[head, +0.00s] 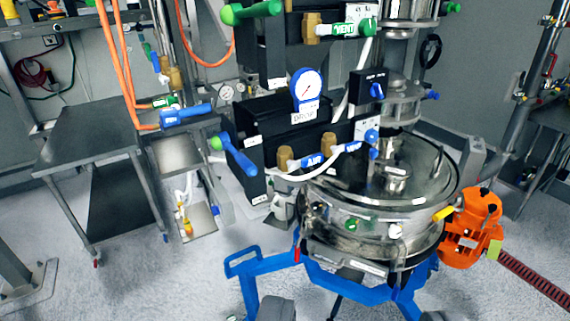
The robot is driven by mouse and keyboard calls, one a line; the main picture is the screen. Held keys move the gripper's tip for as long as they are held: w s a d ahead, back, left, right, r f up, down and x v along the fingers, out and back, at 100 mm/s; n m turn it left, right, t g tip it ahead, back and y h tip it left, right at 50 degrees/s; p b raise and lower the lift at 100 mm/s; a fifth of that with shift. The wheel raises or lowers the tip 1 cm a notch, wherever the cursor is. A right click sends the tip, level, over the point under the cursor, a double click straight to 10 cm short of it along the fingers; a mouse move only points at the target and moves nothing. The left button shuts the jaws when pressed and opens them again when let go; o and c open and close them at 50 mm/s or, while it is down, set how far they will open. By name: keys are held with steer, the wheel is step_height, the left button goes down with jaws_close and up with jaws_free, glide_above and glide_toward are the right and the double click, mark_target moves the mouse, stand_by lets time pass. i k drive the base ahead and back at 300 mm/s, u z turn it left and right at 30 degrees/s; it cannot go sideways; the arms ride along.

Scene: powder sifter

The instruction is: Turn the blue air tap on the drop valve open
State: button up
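The drop valve is a black box (298,137) under a blue-rimmed gauge (306,85), with a DROP label (304,117) on it. Two brass fittings, a nearer one (285,160) and a farther one (328,145), stand at its front. The blue air tap (315,161), marked AIR, has its handle running right and slightly up from the nearer fitting. A white hose passes close to the handle. I cannot tell from this view whether the tap is open or shut. I see no clear gripper; nothing touches the tap.
Another blue lever (239,156) sticks out left of the box. A green VENT tap (345,29) is above. The steel sifter (378,190) stands right on a blue frame (330,285), with an orange motor (473,228) beside it. Grey floor (125,262) is clear at lower left.

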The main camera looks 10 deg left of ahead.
mark_target(305, 162)
steer(key=u, duration=0.1)
steer(key=i, duration=1)
steer(key=z, duration=0.05)
